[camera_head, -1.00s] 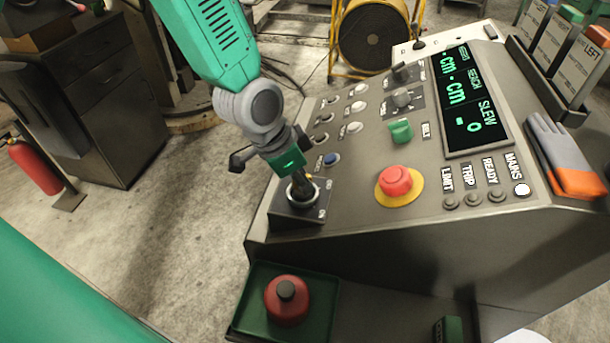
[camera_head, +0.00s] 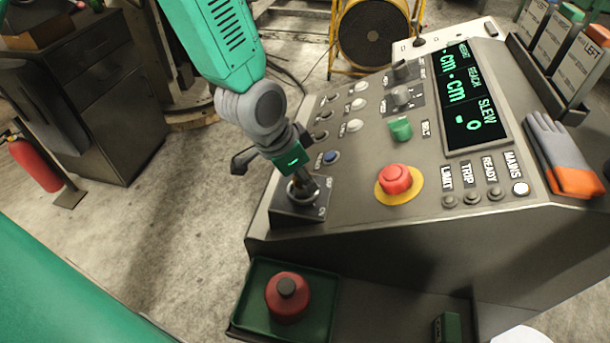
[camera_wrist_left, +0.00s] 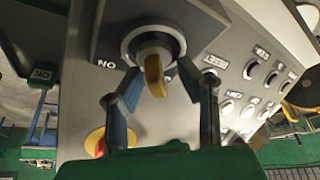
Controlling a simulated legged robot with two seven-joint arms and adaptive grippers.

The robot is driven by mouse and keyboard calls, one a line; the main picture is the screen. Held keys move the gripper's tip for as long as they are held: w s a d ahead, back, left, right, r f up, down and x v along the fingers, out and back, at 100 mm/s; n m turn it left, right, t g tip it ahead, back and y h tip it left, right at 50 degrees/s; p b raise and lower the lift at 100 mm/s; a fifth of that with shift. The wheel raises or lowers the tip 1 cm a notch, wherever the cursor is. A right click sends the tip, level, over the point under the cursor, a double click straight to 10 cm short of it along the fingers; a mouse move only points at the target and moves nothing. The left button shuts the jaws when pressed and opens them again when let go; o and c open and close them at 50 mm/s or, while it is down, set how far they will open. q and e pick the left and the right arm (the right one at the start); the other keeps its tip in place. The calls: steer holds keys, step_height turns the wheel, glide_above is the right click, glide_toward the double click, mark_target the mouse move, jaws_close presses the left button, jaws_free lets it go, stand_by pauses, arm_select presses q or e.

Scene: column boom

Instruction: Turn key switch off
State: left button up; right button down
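The key switch (camera_head: 304,192) is on a dark block at the console's near left corner. In the left wrist view its round collar shows with a brass-yellow key (camera_wrist_left: 154,74) standing out of it. My left gripper (camera_head: 298,180) is over the switch from above and partly hides it in the head view. In the left wrist view the gripper (camera_wrist_left: 165,85) is open, with one blue-padded finger on each side of the key and a visible gap to the right finger. A label beside the collar reads upside down. My right gripper is not in view.
A red mushroom button (camera_head: 396,180) on a yellow ring, a green knob (camera_head: 401,130) and a blue button (camera_head: 331,157) are nearby on the sloping console. Gloves (camera_head: 560,155) lie at its right. A red container (camera_head: 287,298) stands in a green tray (camera_head: 258,272) below.

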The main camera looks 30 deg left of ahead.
arm_select(q)
steer(key=shift+s+a+r, duration=0.1)
steer(key=shift+r, duration=0.1)
steer(key=v, duration=1.1)
steer(key=shift+r, duration=0.2)
steer(key=shift+a, duration=0.1)
